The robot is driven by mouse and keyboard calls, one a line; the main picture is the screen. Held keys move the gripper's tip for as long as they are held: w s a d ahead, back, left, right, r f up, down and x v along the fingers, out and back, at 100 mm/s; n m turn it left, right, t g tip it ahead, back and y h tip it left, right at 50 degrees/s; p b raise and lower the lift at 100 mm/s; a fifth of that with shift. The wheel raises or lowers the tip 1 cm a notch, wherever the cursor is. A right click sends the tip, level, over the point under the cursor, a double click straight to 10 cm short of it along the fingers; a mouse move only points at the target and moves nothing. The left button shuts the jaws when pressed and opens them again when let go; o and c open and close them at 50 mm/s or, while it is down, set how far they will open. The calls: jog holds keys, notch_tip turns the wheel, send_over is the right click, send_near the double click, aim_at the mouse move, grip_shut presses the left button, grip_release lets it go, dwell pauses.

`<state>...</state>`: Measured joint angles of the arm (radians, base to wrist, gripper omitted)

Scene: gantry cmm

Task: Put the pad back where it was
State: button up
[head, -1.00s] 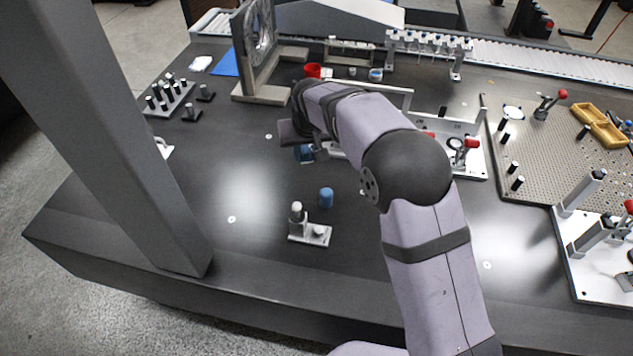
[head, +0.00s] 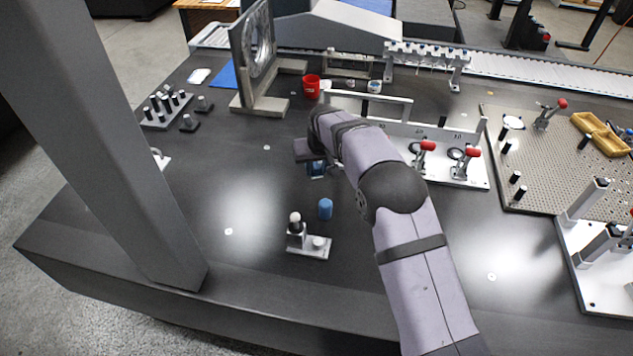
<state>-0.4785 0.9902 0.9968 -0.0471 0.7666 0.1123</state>
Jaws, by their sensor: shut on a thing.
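My gripper (head: 316,171) is over the middle of the dark table, at the end of my arm, pointing down. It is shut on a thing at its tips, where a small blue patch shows. The thing is mostly hidden by the gripper, so I cannot clearly make out the pad's shape. A blue cylinder (head: 325,209) stands upright on the table just nearer than the gripper, apart from it. Just left of and nearer than the cylinder is a small grey stand (head: 318,252) with a white-topped post (head: 295,224) and a low white knob.
A white fixture plate with red-handled clamps (head: 458,172) lies right of the gripper. Behind stand a framed plate (head: 254,60) and a red cup (head: 311,87). A block of black pins (head: 165,109) is at the left.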

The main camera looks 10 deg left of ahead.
aim_at(316, 187)
jog(key=shift+f+p, duration=0.4)
jog(key=shift+f, duration=2.55)
jog(key=shift+f, duration=0.2)
jog(key=o, duration=0.9)
jog(key=shift+s+r, duration=0.15)
jog(key=shift+r, duration=0.55)
jog(key=b+v, duration=0.1)
jog(key=v, duration=1)
jog(key=shift+s+d, duration=0.1)
jog(key=shift+d, duration=0.05)
